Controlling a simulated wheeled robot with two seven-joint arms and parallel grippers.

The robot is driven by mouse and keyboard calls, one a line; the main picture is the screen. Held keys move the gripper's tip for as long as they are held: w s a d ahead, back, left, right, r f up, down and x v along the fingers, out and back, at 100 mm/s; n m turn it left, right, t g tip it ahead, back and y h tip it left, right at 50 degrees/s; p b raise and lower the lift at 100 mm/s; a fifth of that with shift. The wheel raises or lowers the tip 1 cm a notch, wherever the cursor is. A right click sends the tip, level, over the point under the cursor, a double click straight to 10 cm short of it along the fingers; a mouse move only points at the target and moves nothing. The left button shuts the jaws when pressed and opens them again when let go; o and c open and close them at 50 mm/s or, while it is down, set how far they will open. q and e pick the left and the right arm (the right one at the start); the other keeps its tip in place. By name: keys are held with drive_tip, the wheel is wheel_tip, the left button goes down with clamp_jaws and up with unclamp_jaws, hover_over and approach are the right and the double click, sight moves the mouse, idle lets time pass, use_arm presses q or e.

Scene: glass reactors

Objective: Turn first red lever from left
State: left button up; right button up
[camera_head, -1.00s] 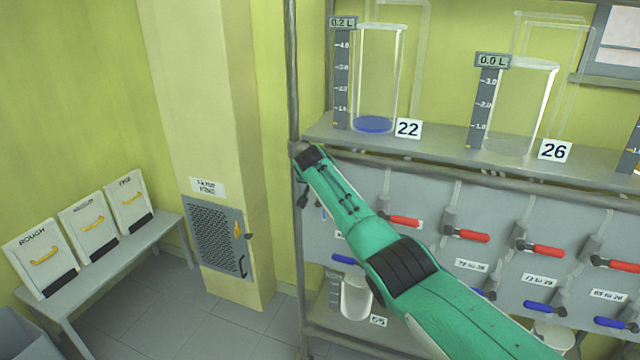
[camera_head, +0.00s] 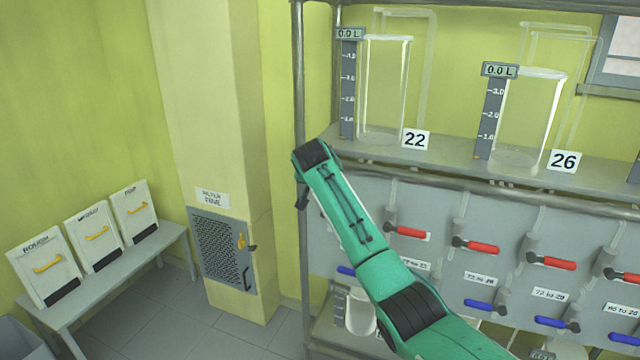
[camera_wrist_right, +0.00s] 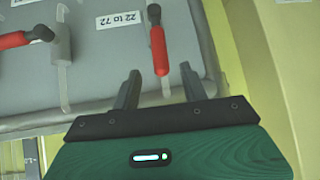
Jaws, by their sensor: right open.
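In the right wrist view, a red lever (camera_wrist_right: 159,50) stands in line with the picture's vertical, its pivot at the top and its handle toward my right gripper (camera_wrist_right: 161,88). The gripper is open, and the handle's end lies just beyond the gap between its fingers, apart from them. Another red lever (camera_wrist_right: 23,38) lies crosswise at the left, past the label "22 to 72". In the head view my right arm covers the panel's left part, and several red levers (camera_head: 407,232) show to its right. My left gripper is out of view.
A shelf (camera_head: 450,160) above the panel holds glass vessels 22 (camera_head: 383,90) and 26 (camera_head: 528,120), both reading 0.0 L. Blue levers (camera_head: 480,306) sit lower on the panel. A metal post (camera_head: 299,80) stands left of the arm. A bench (camera_head: 120,268) holds three white panels.

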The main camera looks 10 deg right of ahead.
drive_tip(key=b+v, duration=0.1)
drive_tip(key=v, duration=0.4)
drive_tip(key=shift+c, duration=0.2)
